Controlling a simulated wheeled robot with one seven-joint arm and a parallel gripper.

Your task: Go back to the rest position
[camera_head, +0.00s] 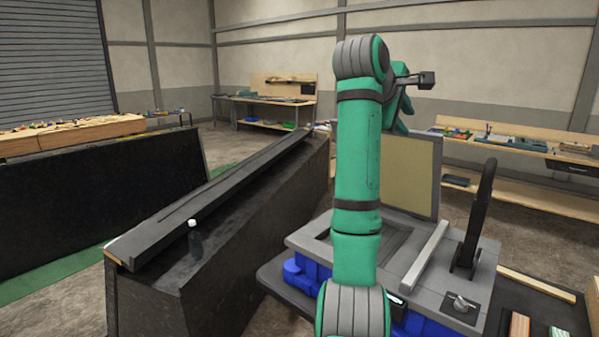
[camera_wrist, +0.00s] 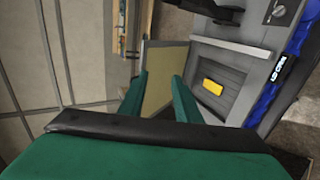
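My gripper (camera_wrist: 160,88) is open and empty in the wrist view, with its two green fingers apart. In the head view my green arm stands upright, and its end is mostly hidden behind it. The grey console (camera_head: 440,258) stands on a dark table. Its beige-faced lid (camera_head: 412,175) stands open at the back and also shows beyond the fingers in the wrist view (camera_wrist: 163,72). A yellow block (camera_wrist: 212,87) lies in the console's recess in the wrist view. The gripper is apart from all of these.
A black lever (camera_head: 477,215) and a knob (camera_head: 461,302) are on the console's right. Wooden blocks (camera_head: 519,325) lie at the front right. A long black counter (camera_head: 255,235) with a small white-topped item (camera_head: 192,223) runs on the left. Workbenches line the walls.

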